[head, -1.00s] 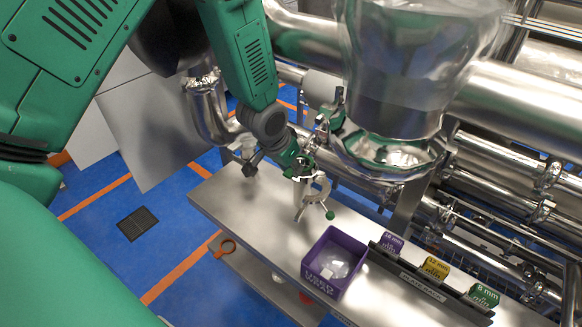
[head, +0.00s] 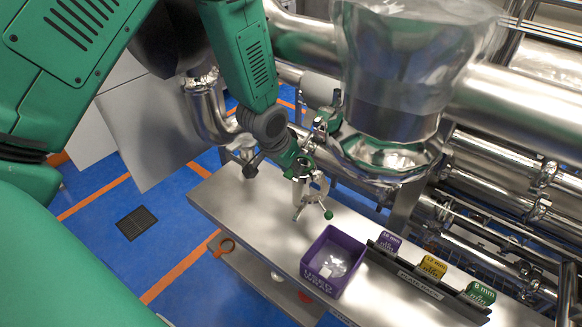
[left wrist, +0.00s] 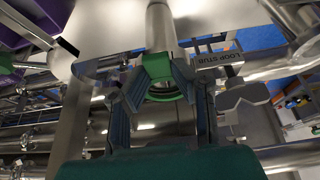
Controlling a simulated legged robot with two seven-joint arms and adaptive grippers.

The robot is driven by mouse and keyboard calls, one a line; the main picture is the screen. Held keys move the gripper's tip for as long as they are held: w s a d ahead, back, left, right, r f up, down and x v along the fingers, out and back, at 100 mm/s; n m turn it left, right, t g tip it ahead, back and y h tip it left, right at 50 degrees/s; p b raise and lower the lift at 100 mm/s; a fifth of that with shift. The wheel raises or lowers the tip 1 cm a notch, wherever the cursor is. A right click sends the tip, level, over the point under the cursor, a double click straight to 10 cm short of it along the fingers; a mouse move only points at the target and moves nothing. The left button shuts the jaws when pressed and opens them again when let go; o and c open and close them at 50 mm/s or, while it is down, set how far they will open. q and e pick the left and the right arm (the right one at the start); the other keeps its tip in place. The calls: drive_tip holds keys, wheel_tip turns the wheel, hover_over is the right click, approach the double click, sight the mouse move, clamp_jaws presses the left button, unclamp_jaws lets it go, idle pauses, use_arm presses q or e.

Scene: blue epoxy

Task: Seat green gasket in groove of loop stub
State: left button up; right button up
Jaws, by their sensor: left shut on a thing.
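My left gripper (head: 300,168) reaches down over the steel bench, below the large steel vessel. In the left wrist view its two fingers (left wrist: 160,92) are shut on the green gasket (left wrist: 160,78), a bright green ring. A silver tube (left wrist: 160,28) lines up just beyond the gasket. I cannot tell whether the gasket touches it or sits in a groove. A plate reading LOOP STUB (left wrist: 230,57) is right of the fingers. In the head view the gasket is too small to make out. My right gripper is not in view.
A clamp with a green knob (head: 328,214) is close below the left gripper. A purple bin (head: 334,262) and a rack with purple, yellow and green size tags (head: 432,267) are on the bench (head: 262,215). Steel pipes (head: 520,100) crowd the right. The bench's left end is clear.

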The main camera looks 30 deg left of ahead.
use_arm(q)
drive_tip(key=shift+f+b, duration=0.45)
drive_tip(key=shift+f, duration=0.25)
drive_tip(key=shift+r, duration=0.15)
drive_tip(key=shift+r+p, duration=0.5)
drive_tip(key=shift+p, duration=0.2)
drive_tip(key=shift+p, duration=0.3)
idle(0.8)
drive_tip(key=shift+f+b, duration=0.5)
drive_tip(key=shift+f, duration=0.25)
drive_tip(key=shift+r, duration=0.15)
idle(0.4)
drive_tip(key=shift+r+p, duration=0.45)
drive_tip(key=shift+p, duration=0.2)
